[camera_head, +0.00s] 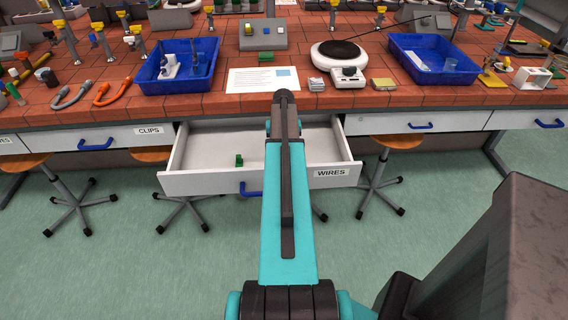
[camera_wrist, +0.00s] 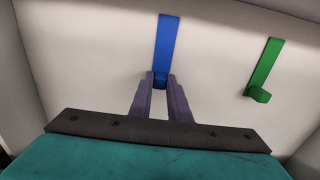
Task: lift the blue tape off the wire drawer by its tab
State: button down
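The blue tape (camera_wrist: 167,40) is a flat strip on the pale drawer floor in the wrist view, with a small tab (camera_wrist: 160,80) at its near end. My gripper (camera_wrist: 161,84) is at this tab, one dark finger on each side, with no clear gap; it looks shut on the tab. The strip looks flat against the floor. The open wire drawer (camera_head: 255,183) carries the label WIRES in the head view. There my arm hides the blue tape and my fingertips.
A green strip with a tab (camera_wrist: 263,68) lies to the right in the wrist view; a green piece (camera_head: 239,160) shows in the drawer in the head view. Drawer walls surround the floor. The bench top (camera_head: 210,105) above holds blue trays (camera_head: 180,66) and a scale (camera_head: 346,76).

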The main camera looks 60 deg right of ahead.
jog(key=shift+r+p, duration=1.4)
jog(key=shift+r, duration=0.8)
notch_tip(320, 180, up, 5)
jog(key=p, duration=0.2)
jog(key=shift+f+p, duration=0.15)
jog(key=shift+p, duration=0.2)
dwell(0.3)
